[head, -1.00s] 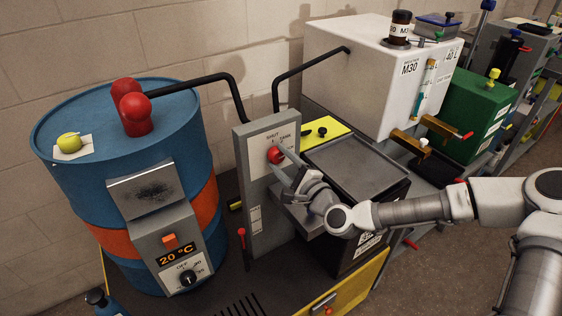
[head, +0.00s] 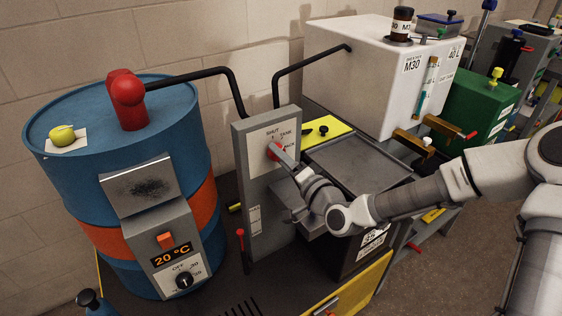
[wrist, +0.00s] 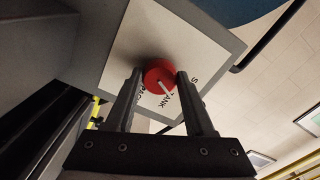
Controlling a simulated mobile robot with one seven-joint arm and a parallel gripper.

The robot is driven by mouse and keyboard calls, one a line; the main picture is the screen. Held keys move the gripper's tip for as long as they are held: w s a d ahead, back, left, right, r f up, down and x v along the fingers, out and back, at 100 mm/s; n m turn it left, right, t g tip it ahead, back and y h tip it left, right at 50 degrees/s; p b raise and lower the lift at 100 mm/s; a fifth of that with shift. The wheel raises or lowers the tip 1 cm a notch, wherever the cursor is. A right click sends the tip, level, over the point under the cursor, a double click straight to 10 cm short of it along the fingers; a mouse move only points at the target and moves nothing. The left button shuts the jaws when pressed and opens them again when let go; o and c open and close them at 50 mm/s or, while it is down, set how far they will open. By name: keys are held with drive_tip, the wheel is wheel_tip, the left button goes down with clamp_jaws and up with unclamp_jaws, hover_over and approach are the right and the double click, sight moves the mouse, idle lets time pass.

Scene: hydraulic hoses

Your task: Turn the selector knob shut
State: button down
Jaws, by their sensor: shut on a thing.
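The selector knob (head: 274,151) is red and round, on the white label plate of an upright grey panel (head: 243,185). In the wrist view the knob (wrist: 158,72) sits between my two dark fingers. Its white pointer line slants to the lower right, towards the word TANK. The words SHUT, TANK and PACK are around the knob, partly hidden by the fingers. My gripper (head: 281,153) reaches the knob from the lower right in the head view and is shut on it; it also shows in the wrist view (wrist: 160,78).
A blue drum (head: 65,170) with an orange band stands left of the panel. Black hoses (head: 215,75) rise behind the panel. A dark tank with a grey lid (head: 355,160) is close to the right, under my arm. A red-tipped lever (head: 240,233) stands at the panel's front.

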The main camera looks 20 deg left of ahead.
drive_tip(key=n+b, duration=0.2)
drive_tip(key=n, duration=0.3)
drive_tip(key=shift+f+b, duration=0.1)
drive_tip(key=shift+b, duration=0.25)
drive_tip(key=shift+n, duration=0.3)
drive_tip(key=shift+c, duration=1.3)
unclamp_jaws()
drive_tip(key=r+p+v, duration=0.1)
drive_tip(key=p+v, duration=0.5)
drive_tip(key=v, duration=0.6)
drive_tip(key=shift+d, duration=0.3)
